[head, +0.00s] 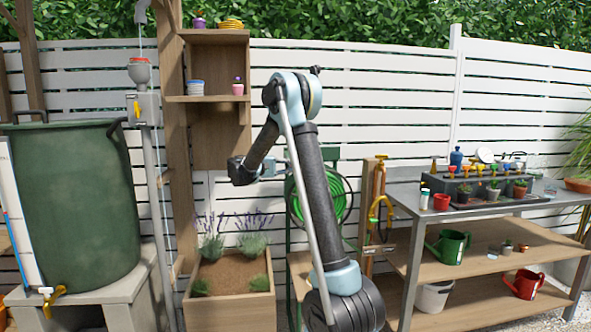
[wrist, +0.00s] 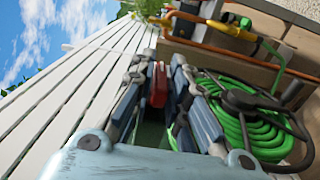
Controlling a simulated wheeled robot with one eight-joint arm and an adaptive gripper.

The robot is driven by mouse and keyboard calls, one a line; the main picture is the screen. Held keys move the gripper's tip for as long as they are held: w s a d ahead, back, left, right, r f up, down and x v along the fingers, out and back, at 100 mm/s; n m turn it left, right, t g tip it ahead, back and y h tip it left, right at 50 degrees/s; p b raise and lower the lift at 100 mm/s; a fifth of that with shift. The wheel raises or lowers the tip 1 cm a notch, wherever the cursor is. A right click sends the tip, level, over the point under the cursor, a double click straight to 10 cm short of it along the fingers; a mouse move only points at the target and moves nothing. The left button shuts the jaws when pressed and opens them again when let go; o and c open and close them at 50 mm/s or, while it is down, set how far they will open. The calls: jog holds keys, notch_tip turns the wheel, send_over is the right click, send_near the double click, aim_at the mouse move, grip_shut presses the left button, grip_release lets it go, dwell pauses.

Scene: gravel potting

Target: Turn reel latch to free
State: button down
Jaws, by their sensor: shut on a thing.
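The hose reel with its coiled green hose (head: 342,200) stands against the white fence, partly hidden behind my arm. In the wrist view the green coil (wrist: 262,128) and a dark crank-like arm fill the right side. My gripper (wrist: 160,80) has its fingers on both sides of a small red latch (wrist: 158,88) and is shut on it. The latch stands upright in the wrist view, beside the coil.
Right of the reel, a wooden post (head: 374,185) carries a yellow-handled hose fitting (head: 381,208). A metal potting bench (head: 420,208) stands further right. A wooden planter with lavender (head: 230,300) stands left, and a green barrel (head: 75,210) beyond it.

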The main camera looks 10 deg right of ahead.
jog(key=shift+f, duration=0.15)
jog(key=c, duration=1.7)
grip_release()
jog(key=shift+o, duration=0.2)
